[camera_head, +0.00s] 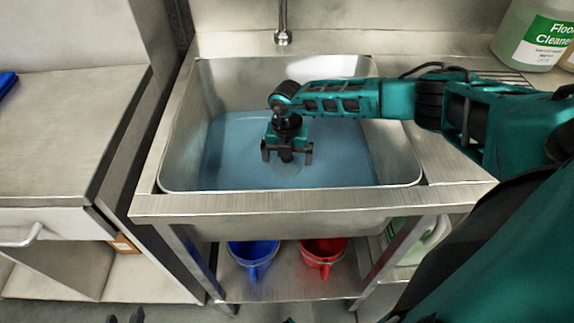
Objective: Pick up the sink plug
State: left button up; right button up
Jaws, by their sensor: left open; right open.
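The metal sink (185,135) holds blue-tinted water (335,165). My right arm reaches in from the right, and my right gripper (287,154) points down over the middle of the basin. Its two fingers are apart, with no held object visible between them. I cannot make out the sink plug; the gripper covers part of the basin floor and the water blurs the rest. I cannot tell whether the fingertips touch the water. Two dark fingertips of my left gripper (125,317) show at the bottom left edge, apart and away from the sink.
The tap (283,30) hangs over the basin's back edge. A blue bucket (253,254) and a red bucket (323,254) stand on the shelf below. A Floor Cleaner bottle (530,35) stands back right. A metal counter (70,125) is at left. The raised sink rim surrounds the gripper.

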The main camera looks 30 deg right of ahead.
jog(key=shift+c, duration=0.6)
jog(key=c, duration=0.8)
pick_arm(q)
jog(key=shift+w+r, duration=0.2)
jog(key=shift+r, duration=0.05)
jog(key=a+r+p, duration=0.1)
jog(key=p, duration=0.2)
jog(key=shift+s+a+r, duration=0.1)
jog(key=shift+s, duration=0.3)
pick_arm(e)
notch_tip(320, 180, up, 20)
jog(key=shift+r, duration=0.1)
